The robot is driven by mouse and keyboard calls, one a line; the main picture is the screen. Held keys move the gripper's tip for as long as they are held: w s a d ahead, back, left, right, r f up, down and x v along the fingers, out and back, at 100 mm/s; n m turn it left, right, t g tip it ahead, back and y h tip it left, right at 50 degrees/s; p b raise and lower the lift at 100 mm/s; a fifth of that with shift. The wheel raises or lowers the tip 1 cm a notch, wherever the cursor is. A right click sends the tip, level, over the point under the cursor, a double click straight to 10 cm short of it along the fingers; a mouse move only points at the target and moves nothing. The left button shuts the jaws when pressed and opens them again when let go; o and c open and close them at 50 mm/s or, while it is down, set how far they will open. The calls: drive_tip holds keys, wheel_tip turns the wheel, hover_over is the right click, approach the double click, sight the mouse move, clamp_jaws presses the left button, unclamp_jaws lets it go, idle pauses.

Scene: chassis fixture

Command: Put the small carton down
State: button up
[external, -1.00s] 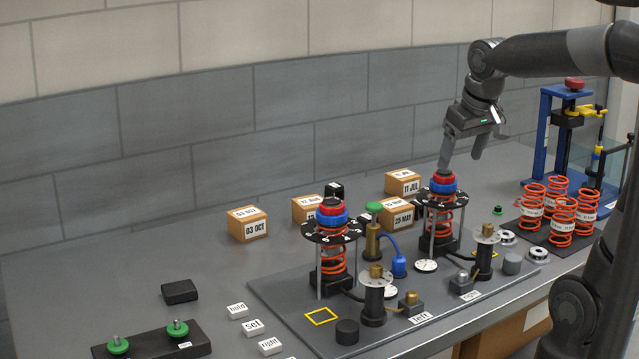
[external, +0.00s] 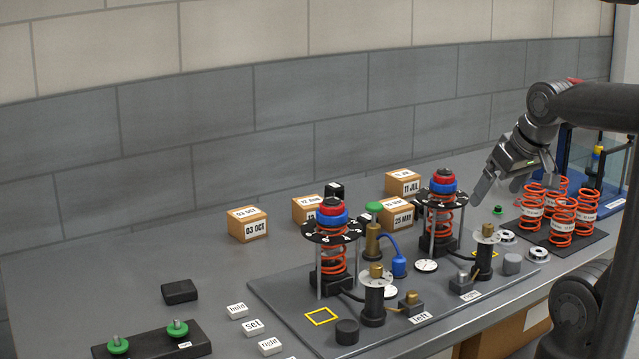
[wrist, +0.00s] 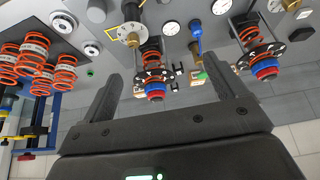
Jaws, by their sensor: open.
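Several small cartons with date labels stand on the table at the back. The one marked 03 OCT (external: 247,224) is at the left, and one marked 12 AUG (external: 306,208) stands partly hidden behind the left spring stand. The carton marked 25 MAY (external: 397,214) and the one marked 11 JUL (external: 403,183) are behind the right spring stand. My gripper (external: 514,198) is open and empty, in the air right of the right spring stand (external: 440,215). In the wrist view my gripper's fingers (wrist: 168,95) are spread with nothing between them.
The left spring stand (external: 331,250) and brass fittings sit on a grey board (external: 285,310). Several orange springs (external: 563,217) stand on a dark mat at the right, close to my gripper. Labels reading hold, set and right lie front left. The table's left side is mostly clear.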

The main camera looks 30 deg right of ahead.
wheel_tip(320, 180, up, 5)
drive_tip(key=w+d+r+m+g+h, duration=0.15)
drive_tip(key=w+m, duration=0.25)
drive_tip(key=w, duration=0.5)
drive_tip(key=w+d+r+m+g+h, duration=0.1)
drive_tip(key=w+d+m+g+h, duration=0.25)
drive_tip(key=w, duration=0.65)
drive_tip(key=w+a+f+m+h, duration=0.1)
drive_tip(key=w+a+m+h, duration=0.35)
drive_tip(key=w, duration=0.45)
drive_tip(key=w+a+f+m+h, duration=0.2)
drive_tip(key=w+a+m+h, duration=0.3)
drive_tip(key=w, duration=0.4)
drive_tip(key=m, duration=0.1)
approach(389, 206)
drive_tip(key=shift+g+y, duration=0.3)
drive_tip(key=shift+y, duration=0.25)
drive_tip(key=d, duration=0.4)
drive_tip(key=shift+w+d+f, duration=0.1)
drive_tip(key=shift+w+d, duration=0.3)
drive_tip(key=x, duration=0.5)
drive_tip(key=shift+s+a+f, duration=0.1)
drive_tip(key=shift+f, duration=0.2)
